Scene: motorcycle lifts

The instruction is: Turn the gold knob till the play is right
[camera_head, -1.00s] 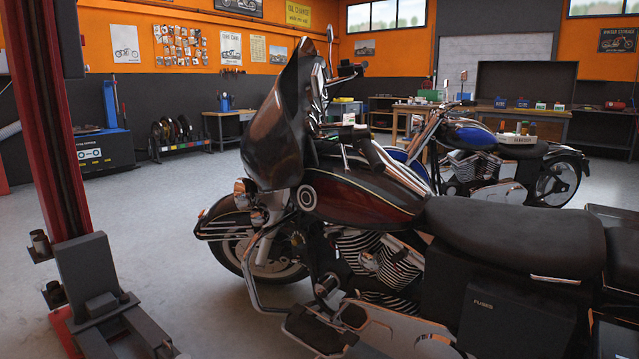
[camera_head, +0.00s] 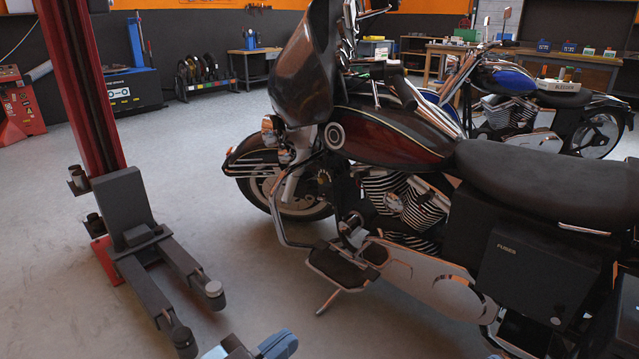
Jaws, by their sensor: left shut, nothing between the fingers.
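No gold knob can be made out in the head view. A dark red motorcycle (camera_head: 385,137) with a black seat and a dark fairing stands upright on its side stand in the middle and right of the view. My left gripper (camera_head: 250,347) shows as blue and grey parts at the bottom edge, cut off by the frame. It is shut and empty, in front of the motorcycle and apart from it in the picture. My right gripper is not in view.
A red lift post (camera_head: 78,85) with dark lift arms (camera_head: 150,285) stands at the left, its arms reaching toward the bottom middle. A blue motorcycle (camera_head: 510,80) stands behind at the right, near workbenches (camera_head: 590,62). Grey floor (camera_head: 180,150) is clear between post and motorcycle.

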